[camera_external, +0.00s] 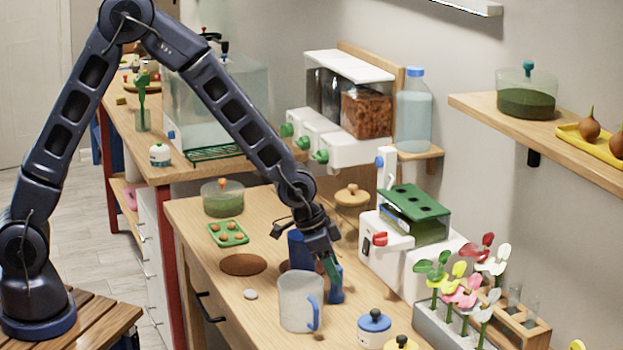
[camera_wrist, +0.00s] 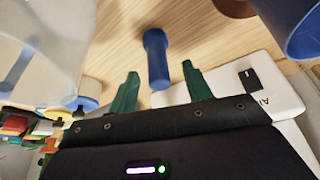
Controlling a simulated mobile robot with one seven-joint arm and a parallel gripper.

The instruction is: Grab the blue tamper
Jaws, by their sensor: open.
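The blue tamper (camera_external: 336,292) stands on the wooden counter (camera_external: 240,310), just right of a pale pitcher with a blue handle (camera_external: 297,300); its upper part is partly covered by a green finger. In the wrist view the tamper (camera_wrist: 157,60) shows between and just beyond the two green fingertips, with a gap on each side. My gripper (camera_external: 328,268) reaches down at the tamper, and its fingers (camera_wrist: 160,74) are spread in the wrist view, holding nothing.
A blue cup (camera_external: 298,248) stands behind my gripper and shows at the wrist view's upper right (camera_wrist: 297,28). A white machine with a red knob (camera_external: 383,243) is to the right. Blue-lidded jar (camera_external: 374,326) and flower planter (camera_external: 445,325) stand in front. A brown disc (camera_external: 243,265) lies left.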

